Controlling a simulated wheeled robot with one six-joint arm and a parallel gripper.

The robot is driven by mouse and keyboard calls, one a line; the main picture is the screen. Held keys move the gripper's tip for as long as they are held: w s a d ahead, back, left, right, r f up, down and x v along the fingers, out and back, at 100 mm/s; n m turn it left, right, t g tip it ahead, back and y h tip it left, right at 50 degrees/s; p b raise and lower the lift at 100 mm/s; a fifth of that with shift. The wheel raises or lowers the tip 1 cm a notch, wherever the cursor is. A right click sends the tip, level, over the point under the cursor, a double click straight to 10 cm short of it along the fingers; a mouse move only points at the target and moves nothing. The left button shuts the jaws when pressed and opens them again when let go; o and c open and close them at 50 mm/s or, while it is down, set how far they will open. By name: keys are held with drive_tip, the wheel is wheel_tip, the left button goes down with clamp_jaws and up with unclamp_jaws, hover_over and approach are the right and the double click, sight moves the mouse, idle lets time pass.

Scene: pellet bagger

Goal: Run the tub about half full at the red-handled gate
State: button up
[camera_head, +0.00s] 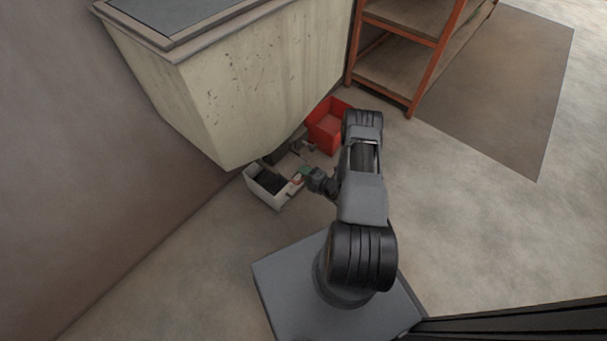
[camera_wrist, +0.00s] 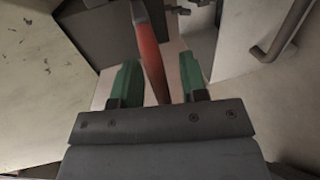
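The red handle (camera_wrist: 150,55) of the gate stands between the two green fingertips of my gripper (camera_wrist: 155,80) in the wrist view. Gaps show on both sides of it, so my gripper is open around the handle and not clamped on it. In the head view my gripper (camera_head: 302,174) is low beneath the hopper, beside a white tub (camera_head: 264,199). The tub's inside looks dark; I cannot tell whether that is pellets or shadow. The gate itself and the outlet are mostly hidden under the hopper (camera_head: 250,85).
A red bin (camera_head: 327,128) stands on the floor behind my arm. An orange-framed shelf (camera_head: 405,75) is at the back. A wall (camera_head: 80,150) is on the left. In the wrist view, a pale panel with a grey bar handle (camera_wrist: 285,35) is at right. Floor at right is clear.

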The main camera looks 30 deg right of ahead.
drive_tip(key=shift+w+a+f, duration=0.15)
drive_tip(key=shift+w+a, duration=0.15)
drive_tip(key=shift+w, duration=0.3)
drive_tip(key=c, duration=0.7)
clamp_jaws()
drive_tip(key=shift+f, duration=0.1)
